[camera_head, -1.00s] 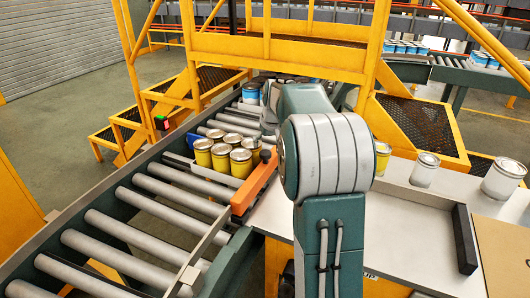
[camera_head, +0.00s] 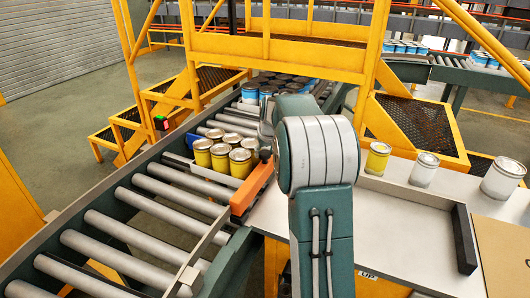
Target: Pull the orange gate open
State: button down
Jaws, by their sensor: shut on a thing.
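The orange gate (camera_head: 250,191) is a narrow bar at the right side of the roller conveyor, beside the yellow cans. It slants from the near left to the far right. A small dark knob (camera_head: 265,154) shows at its far end. My gripper (camera_head: 267,137) is at this far end, shut on the gate by the knob. My arm's large elbow hides most of the fingers, so the exact hold is not clear.
Blue cans (camera_head: 250,93) stand farther up the conveyor (camera_head: 160,203). On the white table (camera_head: 400,222) at right stand a yellow can (camera_head: 378,157) and two pale cans (camera_head: 424,169). A dark stop bar (camera_head: 464,238) edges that table. Yellow stairs and rails rise behind.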

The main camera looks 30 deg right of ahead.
jog(key=shift+f, duration=0.15)
jog(key=s+d+m+g+h, duration=0.25)
jog(key=s+m, duration=0.65)
jog(key=s, duration=0.5)
jog(key=s+a+m+g, duration=0.3)
jog(key=s+a+m, duration=0.5)
jog(key=s, duration=0.2)
jog(key=shift+h, duration=0.35)
jog(key=shift+s, duration=0.1)
jog(key=shift+c, duration=0.7)
grip_release()
